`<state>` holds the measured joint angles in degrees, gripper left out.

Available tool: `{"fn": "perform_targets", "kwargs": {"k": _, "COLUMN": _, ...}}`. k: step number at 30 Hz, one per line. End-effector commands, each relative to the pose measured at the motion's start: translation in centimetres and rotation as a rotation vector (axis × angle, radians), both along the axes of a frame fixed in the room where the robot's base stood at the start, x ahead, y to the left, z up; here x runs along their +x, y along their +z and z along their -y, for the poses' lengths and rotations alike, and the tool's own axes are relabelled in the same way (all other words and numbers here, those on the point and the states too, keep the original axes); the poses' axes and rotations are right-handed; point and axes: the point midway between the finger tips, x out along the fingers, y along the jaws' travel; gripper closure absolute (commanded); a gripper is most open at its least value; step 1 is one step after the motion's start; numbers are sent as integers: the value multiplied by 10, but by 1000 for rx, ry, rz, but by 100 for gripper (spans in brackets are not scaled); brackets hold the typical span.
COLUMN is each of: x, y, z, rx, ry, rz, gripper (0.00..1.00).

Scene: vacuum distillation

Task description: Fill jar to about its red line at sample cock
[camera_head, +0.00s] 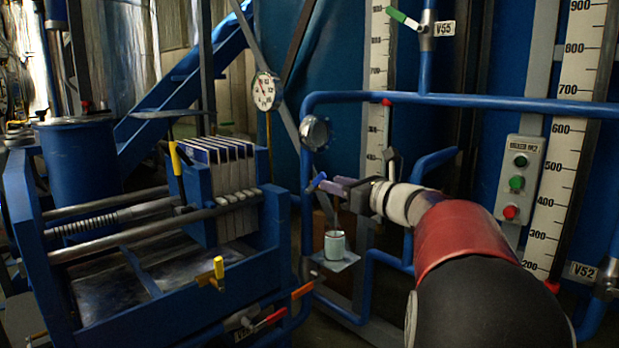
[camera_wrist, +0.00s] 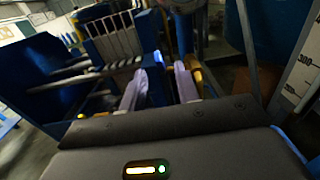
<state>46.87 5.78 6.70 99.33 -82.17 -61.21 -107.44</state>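The jar (camera_head: 334,246) is a small pale grey-green vessel. It stands upright on a small plate (camera_head: 346,261) below my gripper, in the head view. I cannot make out its red line or the level inside. A small blue handle (camera_head: 317,182), which looks like the sample cock's, is at the tips of my gripper (camera_head: 333,187), above the jar. A grey spout-like piece (camera_head: 328,207) hangs down towards the jar. In the wrist view, the two purple fingers of my gripper (camera_wrist: 160,88) are apart. I cannot tell whether the handle is between them.
A blue filter press (camera_head: 150,240) with yellow handles stands left. A red-handled valve (camera_head: 270,320) sits low in front of it. Blue pipes (camera_head: 460,100) run around my arm. A button box (camera_head: 518,180) and level scales (camera_head: 570,130) are at the right. A round gauge (camera_head: 265,90) is behind.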

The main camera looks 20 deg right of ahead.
Motion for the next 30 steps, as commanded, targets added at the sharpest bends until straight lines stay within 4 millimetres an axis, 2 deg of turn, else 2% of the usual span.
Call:
{"fn": "perform_targets", "kwargs": {"k": 12, "x": 58, "y": 0, "z": -22, "rx": 2, "ry": 1, "rz": -2, "gripper": 68}}
{"fn": "perform_targets", "kwargs": {"k": 18, "x": 68, "y": 0, "z": -25, "rx": 2, "ry": -2, "rz": -2, "gripper": 68}}
{"fn": "perform_targets", "kwargs": {"k": 24, "x": 69, "y": 0, "z": -25, "rx": 2, "ry": -2, "rz": -1, "gripper": 68}}
{"fn": "perform_targets", "kwargs": {"k": 26, "x": 69, "y": 0, "z": -25, "rx": 2, "ry": -2, "rz": -2, "gripper": 73}}
{"fn": "perform_targets", "kwargs": {"k": 30, "x": 69, "y": 0, "z": -25, "rx": 3, "ry": -2, "rz": -1, "gripper": 92}}
